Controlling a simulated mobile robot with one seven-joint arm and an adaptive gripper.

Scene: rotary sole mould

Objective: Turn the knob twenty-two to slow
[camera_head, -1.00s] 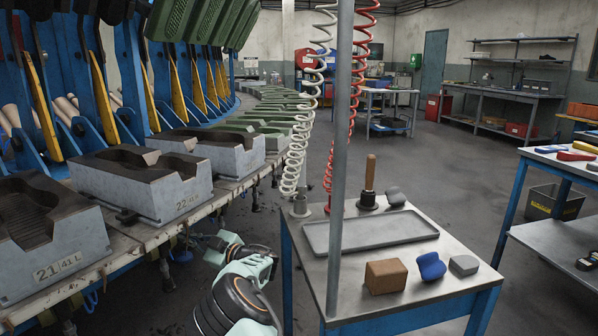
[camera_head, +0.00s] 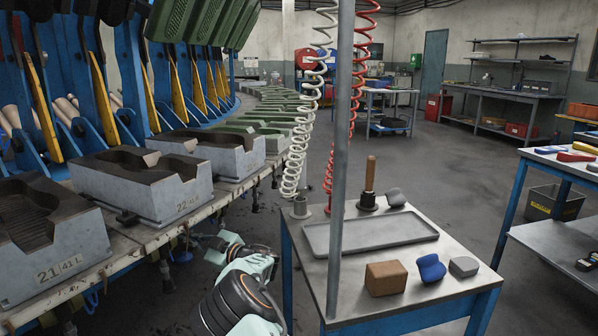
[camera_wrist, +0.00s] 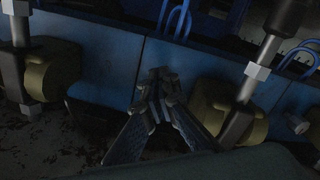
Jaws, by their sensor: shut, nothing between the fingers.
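The mould labelled 22 (camera_head: 187,190) sits on the rim of the round machine, left of centre in the head view. My gripper (camera_wrist: 160,82) is shut and empty, its fingertips together, in front of a blue panel (camera_wrist: 108,62) in the wrist view. An olive-brown fitting (camera_wrist: 50,78) with a metal rod is to the left of the fingers. A second such fitting (camera_wrist: 218,108) is to the right. A small grey ribbed knob (camera_wrist: 297,124) is beside the right fitting, apart from my fingers. I cannot tell which station it belongs to. In the head view my fingertips are not clear.
The mould labelled 21 (camera_head: 45,245) is nearer on the left. A steel-topped table (camera_head: 345,290) with a tray (camera_head: 370,232) and small blocks stands right of my arm. A grey post (camera_head: 340,150) and coiled hoses (camera_head: 300,130) rise there. Open floor (camera_head: 430,165) lies beyond.

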